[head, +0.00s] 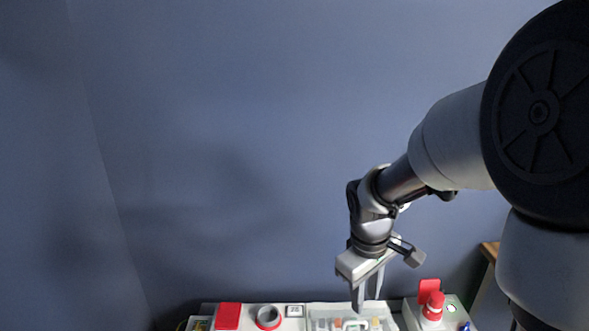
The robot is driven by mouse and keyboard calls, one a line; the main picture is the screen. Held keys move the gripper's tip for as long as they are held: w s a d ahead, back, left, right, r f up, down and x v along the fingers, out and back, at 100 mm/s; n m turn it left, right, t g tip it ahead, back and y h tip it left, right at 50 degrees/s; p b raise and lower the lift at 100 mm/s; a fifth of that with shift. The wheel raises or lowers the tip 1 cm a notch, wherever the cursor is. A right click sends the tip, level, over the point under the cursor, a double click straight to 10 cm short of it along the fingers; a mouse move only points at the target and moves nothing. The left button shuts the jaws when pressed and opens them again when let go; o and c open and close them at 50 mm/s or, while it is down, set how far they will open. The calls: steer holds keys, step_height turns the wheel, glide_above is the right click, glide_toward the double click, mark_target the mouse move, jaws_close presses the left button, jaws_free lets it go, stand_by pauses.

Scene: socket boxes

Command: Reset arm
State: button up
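My gripper (367,294) hangs from my arm at the lower right of the head view, fingers pointing down. Its two fingers are apart with a gap between them, and I see nothing held there. The fingertips are over a light tray (316,309) that holds small coloured items; how far above it they are I cannot tell. My arm reaches in from the right side, bent down at the wrist.
On the worktop at the bottom edge are a red square piece (228,317), a dark and red ring (268,318) and a small white socket plate (294,311). A grey box with a red knob (433,306) stands right. A blue-grey wall (230,150) fills the background.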

steer(key=s+a+r+m+t+y, duration=0.15)
steer(key=s+r+m+t, duration=0.45)
steer(key=s+r, duration=0.9)
step_height(320, 180, up, 12)
steer(key=m+g+p, duration=0.1)
steer(key=p, duration=1.1)
steer(key=shift+s+g+p, duration=0.2)
steer(key=shift+g+p, duration=0.1)
steer(key=shift+p, duration=0.1)
steer(key=shift+h, duration=0.25)
